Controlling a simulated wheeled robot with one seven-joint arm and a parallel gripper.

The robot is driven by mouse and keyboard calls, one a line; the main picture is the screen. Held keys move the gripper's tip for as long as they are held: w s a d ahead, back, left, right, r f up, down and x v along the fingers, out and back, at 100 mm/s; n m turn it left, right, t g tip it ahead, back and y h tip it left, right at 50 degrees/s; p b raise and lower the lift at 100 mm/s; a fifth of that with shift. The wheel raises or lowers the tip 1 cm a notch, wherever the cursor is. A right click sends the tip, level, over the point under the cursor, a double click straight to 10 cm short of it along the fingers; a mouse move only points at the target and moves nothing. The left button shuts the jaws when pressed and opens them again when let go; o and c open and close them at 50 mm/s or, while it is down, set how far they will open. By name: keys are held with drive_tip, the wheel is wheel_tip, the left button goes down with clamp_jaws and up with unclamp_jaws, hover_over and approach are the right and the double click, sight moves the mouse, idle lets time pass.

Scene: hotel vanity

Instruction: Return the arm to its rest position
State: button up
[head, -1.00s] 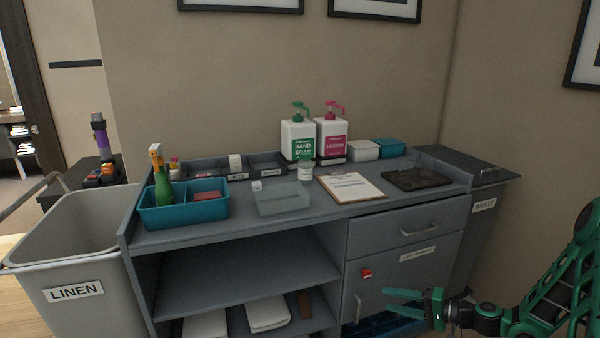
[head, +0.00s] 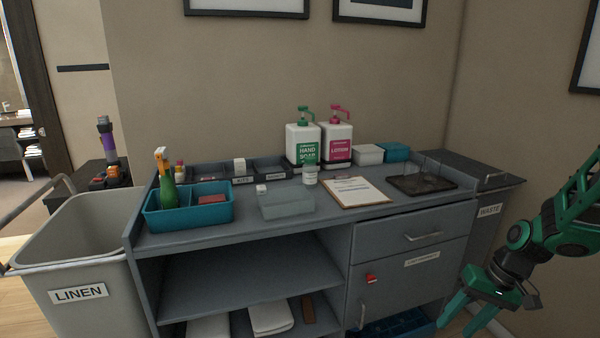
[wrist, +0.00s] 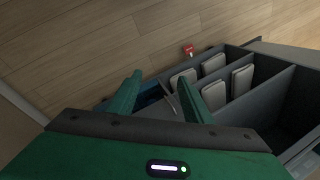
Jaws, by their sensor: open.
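My green gripper (head: 468,312) is at the lower right of the head view, in front of the cart's right side and below its top. Its two fingers are apart and hold nothing. In the wrist view the open fingers (wrist: 160,98) point toward the cart and the wooden floor. My arm comes in from the right edge of the head view, bent downward to the gripper.
The grey cart (head: 250,240) carries a teal caddy (head: 215,213), a clipboard (head: 352,192), soap (head: 303,143) and lotion (head: 337,142) bottles. A linen bin (head: 80,293) stands left, a waste bin (head: 490,212) right. Floor shows clear in the wrist view.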

drive_tip(key=s+d+r+m+h, duration=0.1)
drive_tip(key=s+r+m, duration=0.1)
drive_tip(key=s+r, duration=0.4)
drive_tip(key=s+d+r+m+h, duration=0.2)
drive_tip(key=s+r, duration=0.5)
drive_tip(key=s, duration=0.8)
drive_tip(key=shift+s+d+g+h, duration=0.25)
drive_tip(key=shift+s+g+h, duration=0.05)
drive_tip(key=shift+g, duration=0.1)
